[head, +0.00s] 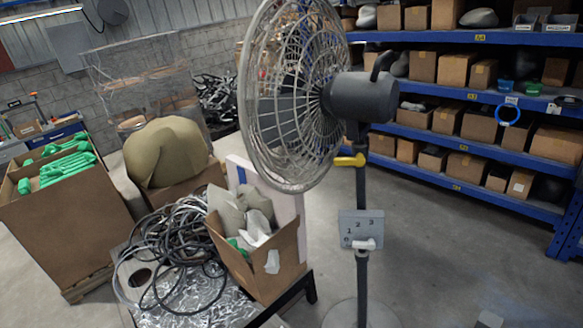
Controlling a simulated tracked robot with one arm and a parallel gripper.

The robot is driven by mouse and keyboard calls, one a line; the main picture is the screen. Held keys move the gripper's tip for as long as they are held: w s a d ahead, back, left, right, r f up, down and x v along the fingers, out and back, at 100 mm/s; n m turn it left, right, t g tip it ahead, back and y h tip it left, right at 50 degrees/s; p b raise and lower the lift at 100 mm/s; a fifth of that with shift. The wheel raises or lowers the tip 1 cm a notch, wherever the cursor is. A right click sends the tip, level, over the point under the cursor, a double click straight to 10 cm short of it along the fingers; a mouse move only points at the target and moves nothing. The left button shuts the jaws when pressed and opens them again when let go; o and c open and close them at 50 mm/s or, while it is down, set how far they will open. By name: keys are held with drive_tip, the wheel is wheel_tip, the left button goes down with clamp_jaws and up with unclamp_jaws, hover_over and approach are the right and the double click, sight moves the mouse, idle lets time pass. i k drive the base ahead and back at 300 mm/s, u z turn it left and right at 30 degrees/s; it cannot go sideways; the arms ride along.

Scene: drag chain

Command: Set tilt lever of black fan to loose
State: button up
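The black fan (362,98) stands upright on a pole in the middle of the head view, its round wire cage (290,95) facing left. A yellow tilt lever (350,160) sits on the pole just below the motor housing and points left, roughly level. Whether this position is loose or tight cannot be told. Lower on the pole is a grey panel (361,228) marked with numbers, with a white knob (366,244). The round base (360,315) is cut off by the bottom edge. My gripper is not recognisable in the view, and nothing touches the lever.
A table (200,310) left of the pole holds coiled black cables (180,245) and an open cardboard box (265,260) close to the fan. Blue shelving (470,110) with boxes stands behind right. Floor right of the pole is mostly clear; a small grey block (490,319) shows at the bottom edge.

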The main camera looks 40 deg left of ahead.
sight(359, 160)
drive_tip(key=u, duration=1.4)
drive_tip(key=k, duration=0.9)
drive_tip(key=z, duration=0.7)
drive_tip(key=i, duration=1)
drive_tip(key=u, duration=0.1)
